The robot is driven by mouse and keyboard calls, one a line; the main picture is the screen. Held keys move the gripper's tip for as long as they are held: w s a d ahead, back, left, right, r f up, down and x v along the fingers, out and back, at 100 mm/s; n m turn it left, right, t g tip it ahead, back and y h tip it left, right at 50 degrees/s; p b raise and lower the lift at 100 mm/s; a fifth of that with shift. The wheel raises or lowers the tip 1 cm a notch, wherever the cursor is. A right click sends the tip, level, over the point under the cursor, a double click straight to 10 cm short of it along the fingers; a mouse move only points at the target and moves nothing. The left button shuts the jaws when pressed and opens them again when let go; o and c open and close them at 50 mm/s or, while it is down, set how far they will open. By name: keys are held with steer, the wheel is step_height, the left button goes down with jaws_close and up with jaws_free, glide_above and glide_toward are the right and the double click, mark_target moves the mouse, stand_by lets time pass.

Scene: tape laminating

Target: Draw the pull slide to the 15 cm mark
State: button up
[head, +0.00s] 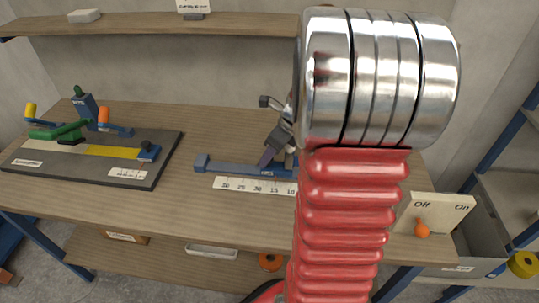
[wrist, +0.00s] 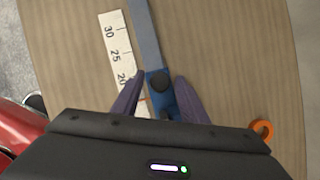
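The pull slide is a blue block with a black knob (wrist: 159,80) on a grey-blue rail (wrist: 143,32). Its far edge lies roughly beside the 20 on the white ruler (wrist: 113,48), which also shows the 25 and 30. My gripper (wrist: 160,76) has its two purple fingers apart, one on each side of the block; they do not look closed on it. In the head view, my gripper (head: 272,152) is over the rail (head: 235,168), above the ruler (head: 245,185). My red and chrome arm hides the ruler's right end and part of the rail.
A dark board (head: 125,178) with yellow tape and blue and green fittings lies at the left. An Off/On panel (head: 448,209) with an orange knob is at the right. An orange ring (wrist: 262,129) is right of the rail in the wrist view. A shelf (head: 150,24) hangs behind.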

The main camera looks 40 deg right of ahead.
steer(key=shift+o, duration=0.4)
steer(key=v, duration=1.3)
steer(key=shift+d+r, duration=0.1)
steer(key=shift+r, duration=0.2)
